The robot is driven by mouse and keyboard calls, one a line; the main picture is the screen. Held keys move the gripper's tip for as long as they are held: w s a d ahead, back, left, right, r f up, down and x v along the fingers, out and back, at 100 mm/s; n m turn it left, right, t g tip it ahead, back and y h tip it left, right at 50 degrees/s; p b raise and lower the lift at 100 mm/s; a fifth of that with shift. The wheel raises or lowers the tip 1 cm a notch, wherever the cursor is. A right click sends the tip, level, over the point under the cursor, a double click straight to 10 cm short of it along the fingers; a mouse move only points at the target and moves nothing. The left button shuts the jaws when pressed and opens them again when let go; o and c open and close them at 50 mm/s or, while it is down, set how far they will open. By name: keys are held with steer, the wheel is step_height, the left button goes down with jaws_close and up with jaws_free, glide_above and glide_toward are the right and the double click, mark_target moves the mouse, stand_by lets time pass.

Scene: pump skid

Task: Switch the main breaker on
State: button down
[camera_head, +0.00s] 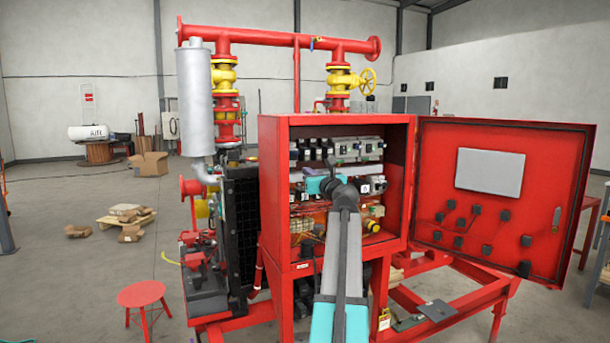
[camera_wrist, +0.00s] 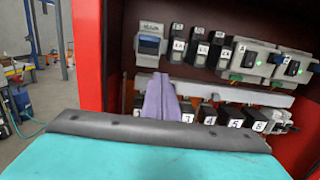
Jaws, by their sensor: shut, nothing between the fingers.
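The open red control cabinet (camera_head: 283,250) holds two upper rows of breakers and modules. In the wrist view, the upper row (camera_wrist: 197,48) has several black breakers with white labels, and the lower row (camera_wrist: 210,118) has black units with numbered labels. I cannot tell which one is the main breaker or read its lever position. My gripper (camera_wrist: 160,82) is shut and empty, its purple-grey fingers pointing into the cabinet in front of the lower row, below a module with a blue face (camera_wrist: 149,44). Contact cannot be told.
The red cabinet door (camera_head: 440,185) stands wide open to the right. The cabinet's left side wall (camera_wrist: 88,55) is close to my gripper in the wrist view. Green lights (camera_wrist: 271,59) glow on upper-right modules. A red stool (camera_head: 141,294) stands on the floor at left.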

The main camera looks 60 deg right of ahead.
steer(key=s+a+r+b, duration=0.1)
steer(key=s+a+r, duration=0.2)
steer(key=s+r, duration=0.2)
steer(key=shift+a+r, duration=0.15)
steer(key=shift+r, duration=0.15)
stand_by(0.7)
